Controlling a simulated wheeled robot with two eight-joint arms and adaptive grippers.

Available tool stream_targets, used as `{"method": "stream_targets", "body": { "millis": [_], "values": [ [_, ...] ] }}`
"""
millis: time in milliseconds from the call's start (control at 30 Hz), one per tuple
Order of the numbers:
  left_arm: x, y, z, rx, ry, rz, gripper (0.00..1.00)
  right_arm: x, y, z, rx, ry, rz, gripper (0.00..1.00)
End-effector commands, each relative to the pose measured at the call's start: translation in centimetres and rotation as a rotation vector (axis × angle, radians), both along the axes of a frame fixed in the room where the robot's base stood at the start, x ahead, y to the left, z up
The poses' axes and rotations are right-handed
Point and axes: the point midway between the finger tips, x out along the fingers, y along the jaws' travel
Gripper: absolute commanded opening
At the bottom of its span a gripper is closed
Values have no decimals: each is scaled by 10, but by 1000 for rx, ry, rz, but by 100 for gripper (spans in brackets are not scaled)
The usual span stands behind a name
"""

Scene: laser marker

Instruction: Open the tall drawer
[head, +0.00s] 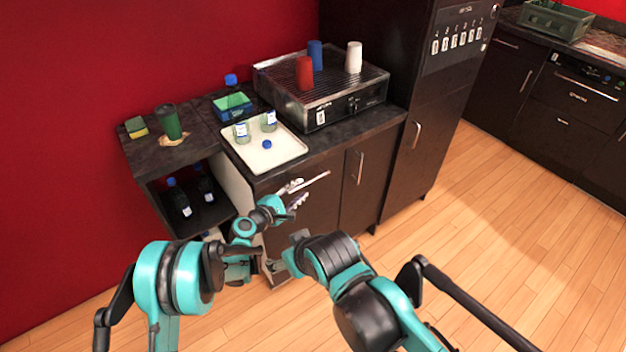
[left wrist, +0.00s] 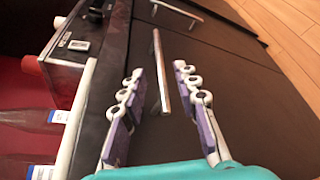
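The tall dark cabinet front (head: 420,110), which I take for the tall drawer, stands right of the counter and is shut, with an upright metal handle (head: 416,135). A lower dark door left of it is also shut and has its own handle (head: 360,168). My left gripper (head: 327,178) is open and empty in front of the low cabinet, below the white tray. In the left wrist view a metal handle (left wrist: 160,72) shows beyond the gap between its fingers (left wrist: 158,72); I cannot tell that they touch it. A second handle (left wrist: 178,11) lies farther off.
The white tray (head: 285,157) with bottles and the metal machine (head: 330,115) carrying red, blue and white cups stand on the counter. A side shelf (head: 205,213) with dark bottles is at left. The wooden floor (head: 500,230) at right is clear.

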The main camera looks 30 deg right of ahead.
Motion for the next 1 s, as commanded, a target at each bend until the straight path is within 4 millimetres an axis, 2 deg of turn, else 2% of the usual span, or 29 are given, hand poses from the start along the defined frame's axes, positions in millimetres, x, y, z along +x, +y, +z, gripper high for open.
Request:
{"method": "stream_targets", "body": {
  "millis": [400,533,800,900,933,1000],
  "values": [
    [24,-56,-16,0,-1,0,31,0,0,-21,0,0,0,75],
    [27,-63,-16,0,0,0,31,0,0,-23,0,0,0,75],
    [28,-64,-15,1,0,1,31,0,0,-22,0,0,0,75],
    [28,-64,-15,1,-1,1,4,0,0,-22,0,0,0,75],
    [28,-64,-15,1,-1,1,0,0,0,-22,0,0,0,75],
    [28,-64,-16,1,-1,1,0,0,0,-22,0,0,0,75]
  ]
}}
